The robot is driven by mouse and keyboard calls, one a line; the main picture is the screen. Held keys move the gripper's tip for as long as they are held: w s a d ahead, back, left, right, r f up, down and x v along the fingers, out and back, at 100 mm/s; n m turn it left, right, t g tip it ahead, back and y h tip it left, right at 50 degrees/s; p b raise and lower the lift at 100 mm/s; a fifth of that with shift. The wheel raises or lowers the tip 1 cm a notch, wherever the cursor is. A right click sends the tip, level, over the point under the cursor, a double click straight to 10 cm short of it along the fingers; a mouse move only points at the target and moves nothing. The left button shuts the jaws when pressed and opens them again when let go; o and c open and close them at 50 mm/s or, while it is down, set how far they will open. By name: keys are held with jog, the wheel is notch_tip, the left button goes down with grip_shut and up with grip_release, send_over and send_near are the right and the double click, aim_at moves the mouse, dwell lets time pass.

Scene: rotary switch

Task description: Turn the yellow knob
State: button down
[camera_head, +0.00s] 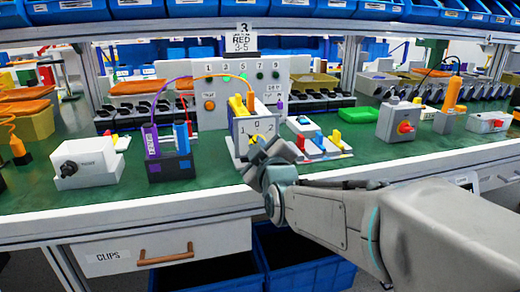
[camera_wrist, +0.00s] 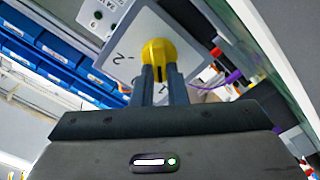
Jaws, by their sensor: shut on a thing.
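The yellow knob (camera_wrist: 160,56) is on the face of a light grey box marked with numbers, seen in the wrist view. In the head view the box (camera_head: 243,131) reads 1, 0, 2, and a little of the yellow knob (camera_head: 256,138) shows above my gripper. My gripper (camera_wrist: 160,76) has its two dark fingers close together at the knob, shut on it. In the head view my gripper (camera_head: 268,158) is in front of the box and hides its lower right part. The exact finger contact is partly hidden.
Left of the box stand a dark block with blue parts (camera_head: 170,166) and a white box with a black knob (camera_head: 88,163). A white tray with coloured blocks (camera_head: 318,140) is close on the right. A box with a red knob (camera_head: 400,122) is farther right.

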dwell(0.4)
jog(key=c, duration=1.4)
grip_release()
jog(key=shift+c, duration=0.2)
